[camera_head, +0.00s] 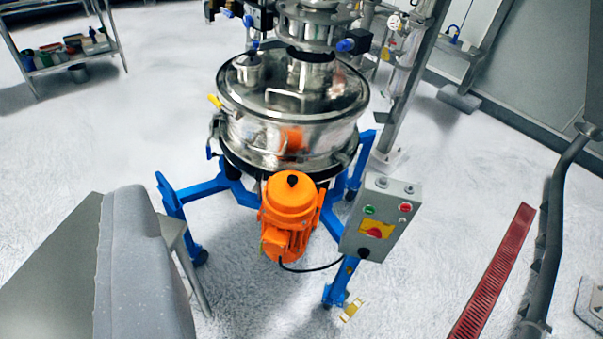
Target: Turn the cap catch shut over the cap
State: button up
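The powder sifter (293,120) is a round shiny steel drum on blue legs in the upper middle of the view. A small steel port with a cap-like top (247,68) stands on the left of its lid; a small blue knob (255,44) shows at its top. A yellow-tipped lever (215,101) sticks out at the left rim. I cannot tell which part is the cap catch or whether it is shut. No gripper fingers can be made out, and the sifter stands some distance away.
An orange motor (289,215) and a grey control box (381,218) stand at the sifter's front. A grey rounded block (146,270) fills the lower left. A dark pipe (553,235) and red floor grating (492,275) lie right. Floor between is mostly clear.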

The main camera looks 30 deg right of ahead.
aim_at(258, 175)
jog(key=z, duration=0.15)
jog(key=i, duration=1)
jog(key=u, duration=0.05)
